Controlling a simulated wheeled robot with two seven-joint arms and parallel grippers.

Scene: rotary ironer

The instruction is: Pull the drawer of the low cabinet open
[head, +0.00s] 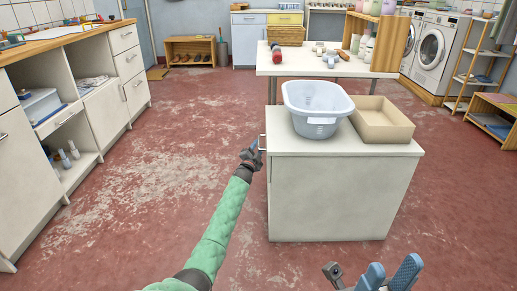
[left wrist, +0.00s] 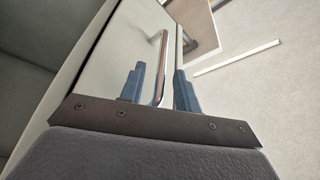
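The low cabinet (head: 330,195) is a white block in the middle of the room. Its handle (head: 262,142) sticks out near the top of its left side, and that side is seen almost edge-on. The drawer front looks flush with the cabinet. My left gripper (head: 251,155) is at the handle. In the left wrist view the shiny bar handle (left wrist: 161,65) stands between the two blue fingers of my left gripper (left wrist: 160,88), with a gap visible on each side. My right gripper (head: 391,270) is low at the right, empty, its blue fingers apart.
A pale blue basin (head: 318,103) and an open cardboard box (head: 381,122) stand on the cabinet. A table (head: 322,66) with bottles and jars stands behind it. White counters (head: 95,100) line the left wall. The red floor left of the cabinet is clear.

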